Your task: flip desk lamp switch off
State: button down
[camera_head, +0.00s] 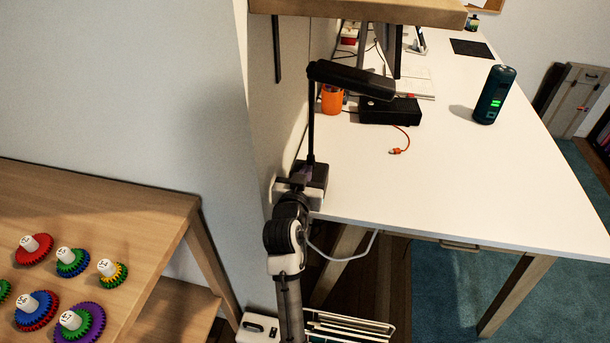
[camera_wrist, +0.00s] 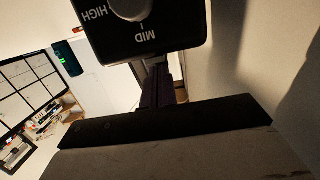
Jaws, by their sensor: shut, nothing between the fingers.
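The desk lamp (camera_head: 350,78) has a long black head on a thin upright stem, near the desk's left edge. Its dark base (camera_head: 318,174) stands at the desk corner by the wall. In the wrist view, a black control panel (camera_wrist: 180,42) with a pale round knob (camera_wrist: 130,8) fills the top, with HIGH and MID printed upside down. The knob is cut off by the frame, so its setting cannot be told. My gripper (camera_wrist: 160,78) is shut and empty, just below the panel in that view. Whether it touches is unclear. In the head view, my arm partly hides the base.
The white desk (camera_head: 440,180) has wide free room at its front. On it are an orange cup (camera_head: 332,99), a black box (camera_head: 390,110) with an orange cable, and a dark green cylinder (camera_head: 494,95). A wooden table (camera_head: 150,215) with several colored gears stands left.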

aim_at(311, 149)
jog(key=r+p, duration=0.1)
jog(key=r, duration=0.1)
jog(key=r+p, duration=0.1)
jog(key=r, duration=0.1)
jog(key=shift+w, duration=0.2)
jog(key=shift+s+a+f+b, duration=0.15)
jog(key=shift+s+b, duration=0.2)
jog(key=shift+s, duration=0.25)
jog(key=shift+s+a+f+b, duration=0.1)
jog(key=shift+s+b, duration=0.2)
jog(key=shift+s, duration=0.3)
jog(key=s+a+r+b, duration=0.1)
jog(key=s+r, duration=0.2)
jog(key=s, duration=0.4)
jog(key=shift+a, duration=0.15)
